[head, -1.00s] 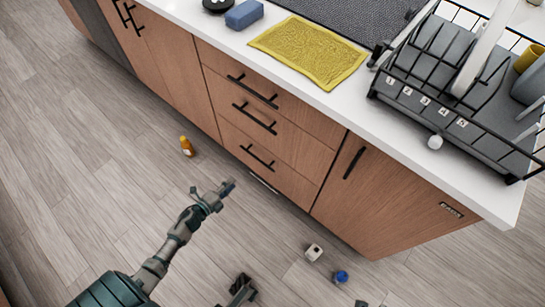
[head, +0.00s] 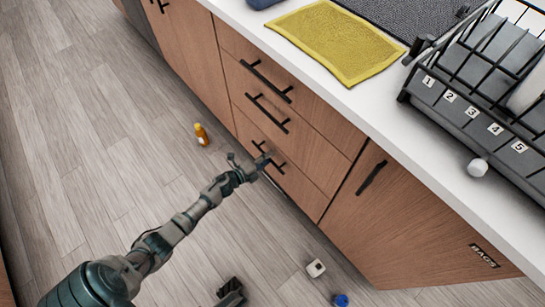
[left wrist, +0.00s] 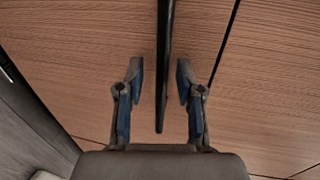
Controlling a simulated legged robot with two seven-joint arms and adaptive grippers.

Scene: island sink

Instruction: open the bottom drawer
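The bottom drawer (head: 301,190) is the lowest of three wooden drawer fronts in the island and looks shut. Its black bar handle (head: 279,168) is partly hidden behind my left gripper (head: 262,163). In the left wrist view the handle (left wrist: 164,50) runs between the two blue-padded fingers of my left gripper (left wrist: 160,80). The fingers are open, with a gap on each side of the bar. My right gripper (head: 231,293) shows as a dark shape at the bottom edge of the head view; its fingers are too unclear to read.
An orange bottle (head: 201,134) stands on the floor left of the drawers. A small white box (head: 316,268) and a blue item (head: 341,300) lie on the floor near the island. A yellow cloth (head: 338,40) and a dish rack (head: 480,110) are on the counter.

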